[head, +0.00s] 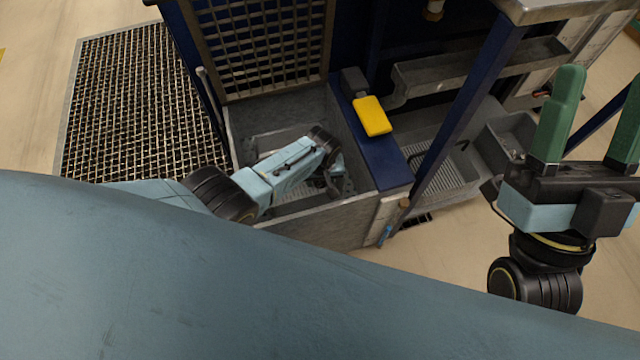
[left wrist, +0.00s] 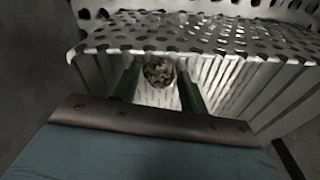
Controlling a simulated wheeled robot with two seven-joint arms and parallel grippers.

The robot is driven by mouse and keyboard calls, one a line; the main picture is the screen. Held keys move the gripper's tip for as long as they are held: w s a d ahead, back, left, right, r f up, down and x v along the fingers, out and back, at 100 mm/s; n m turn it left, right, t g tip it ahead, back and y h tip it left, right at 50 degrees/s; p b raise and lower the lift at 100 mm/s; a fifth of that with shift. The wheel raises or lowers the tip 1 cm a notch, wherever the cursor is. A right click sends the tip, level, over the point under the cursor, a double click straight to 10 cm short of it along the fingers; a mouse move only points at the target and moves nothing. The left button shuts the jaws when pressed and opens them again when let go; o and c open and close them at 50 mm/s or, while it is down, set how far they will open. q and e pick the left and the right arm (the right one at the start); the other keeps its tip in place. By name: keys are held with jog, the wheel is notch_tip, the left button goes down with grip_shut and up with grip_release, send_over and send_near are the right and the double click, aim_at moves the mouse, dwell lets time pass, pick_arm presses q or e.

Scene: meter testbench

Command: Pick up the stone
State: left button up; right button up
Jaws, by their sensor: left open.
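The stone (left wrist: 158,72) is a round, dark speckled lump in the left wrist view, inside a perforated metal basket (left wrist: 215,42). My left gripper (left wrist: 157,84) is open, with its two green fingers on either side of the stone. A gap shows beside the stone, and I cannot tell whether either finger touches it. In the head view my left gripper (head: 338,177) reaches down into a grey metal basin (head: 310,228); its fingers and the stone are hidden there. My right gripper (head: 604,85) is raised at the right, open and empty.
A blue ledge (head: 392,166) with a yellow block (head: 372,115) borders the basin on the right. A mesh panel (head: 262,45) stands behind it. A blue post (head: 470,100) rises between the basin and my right arm. A floor grate (head: 140,105) lies at left.

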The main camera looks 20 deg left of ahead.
pick_arm(q)
jog(key=shift+f, duration=0.15)
jog(key=c, duration=0.7)
jog(key=shift+c, duration=0.2)
